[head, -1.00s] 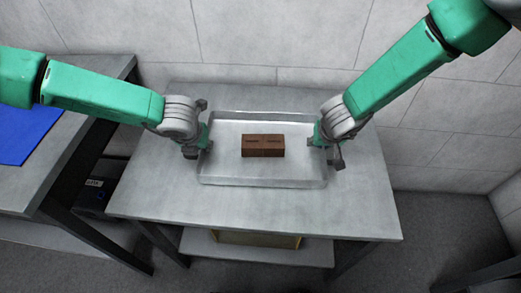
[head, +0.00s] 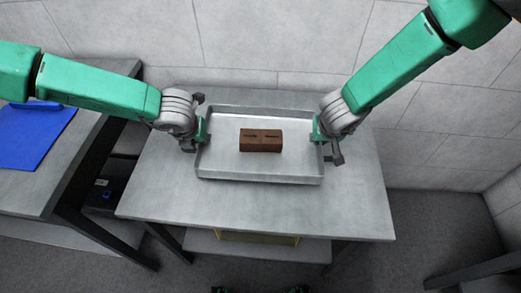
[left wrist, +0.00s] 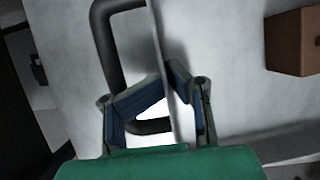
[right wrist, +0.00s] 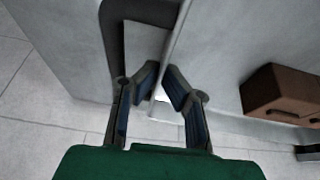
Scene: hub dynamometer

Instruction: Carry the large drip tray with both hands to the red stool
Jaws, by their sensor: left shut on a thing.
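The large drip tray (head: 215,174) is a shallow grey metal tray on the grey table, with a brown block (head: 260,141) in it. My left gripper (head: 203,137) is at the tray's left wall and is shut on it beside the dark handle, as the left wrist view (left wrist: 168,75) shows. My right gripper (head: 320,135) is at the right wall. In the right wrist view its fingertips (right wrist: 162,72) stand on either side of the wall near a dark handle (right wrist: 112,40); how tightly they close is unclear. No red stool shows.
The grey table (head: 260,210) has bare top in front of the tray and a lower shelf (head: 205,245) with a box (head: 260,237). A second table (head: 80,145) with a blue folder or board (head: 35,138) stands at left. A wall is close behind. Floor at right is partly clear.

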